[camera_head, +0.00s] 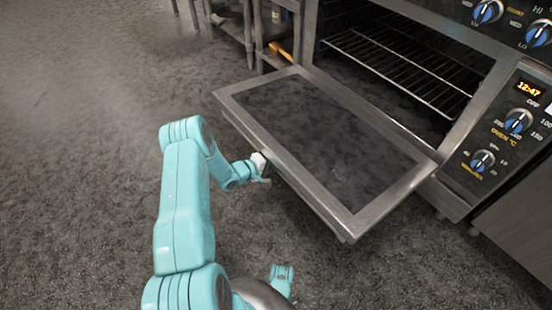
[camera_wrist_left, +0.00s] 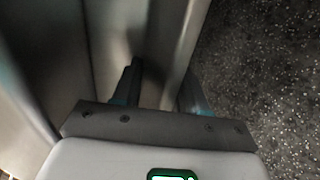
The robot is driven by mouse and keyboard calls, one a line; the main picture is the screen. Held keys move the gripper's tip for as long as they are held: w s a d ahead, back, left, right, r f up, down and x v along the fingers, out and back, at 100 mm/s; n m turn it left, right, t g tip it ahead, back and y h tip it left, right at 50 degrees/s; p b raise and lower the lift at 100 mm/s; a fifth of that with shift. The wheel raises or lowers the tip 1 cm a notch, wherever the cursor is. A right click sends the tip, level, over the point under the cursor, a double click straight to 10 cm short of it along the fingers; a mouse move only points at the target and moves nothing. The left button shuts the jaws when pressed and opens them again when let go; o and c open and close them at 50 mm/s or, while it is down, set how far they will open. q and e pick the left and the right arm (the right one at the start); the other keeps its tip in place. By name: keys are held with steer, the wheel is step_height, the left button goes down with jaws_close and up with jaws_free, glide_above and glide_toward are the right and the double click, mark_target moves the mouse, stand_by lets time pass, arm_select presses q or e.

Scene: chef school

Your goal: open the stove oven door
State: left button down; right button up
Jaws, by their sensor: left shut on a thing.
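The stove oven door (camera_head: 394,206), a steel frame around a dark glass panel, is folded down and stands wide open, roughly level. My left gripper (camera_head: 262,170) is at the door's outer long edge, left of its middle. In the left wrist view my left gripper (camera_wrist_left: 160,82) has its fingers on either side of a metal bar (camera_wrist_left: 165,40), which looks like the door handle, and is shut on it. The fingers and wrist partly hide the grip.
The open oven cavity shows a wire rack (camera_head: 405,70). The control panel (camera_head: 505,125) with blue knobs and a clock is on the right. A metal shelf stand (camera_head: 248,30) stands left of the oven. The dark speckled floor (camera_head: 80,120) at left is clear.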

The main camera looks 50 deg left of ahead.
arm_select(q)
steer(key=shift+d+f+t, duration=0.15)
steer(key=shift+d+f, duration=0.05)
steer(key=shift+f, duration=0.35)
steer(key=shift+d+f+t, duration=0.15)
steer(key=shift+f, duration=0.4)
arm_select(e)
steer(key=shift+w+f, duration=0.25)
steer(key=shift+f, duration=0.05)
arm_select(q)
steer(key=c, duration=1.1)
jaws_free()
steer(key=shift+a, duration=0.2)
steer(key=shift+a+r, duration=0.15)
steer(key=shift+r, duration=0.1)
steer(key=shift+s+r, duration=0.1)
steer(key=shift+s, duration=0.05)
steer(key=p+v, duration=0.2)
steer(key=v, duration=0.3)
steer(key=p+v, duration=0.2)
steer(key=v, duration=0.3)
steer(key=p+v, duration=0.2)
steer(key=v, duration=0.4)
steer(key=shift+f, duration=0.3)
arm_select(e)
steer(key=s+r+g, duration=0.1)
steer(key=s+r, duration=0.3)
steer(key=r, duration=0.2)
steer(key=shift+s+a+g, duration=0.3)
steer(key=shift+a, duration=0.15)
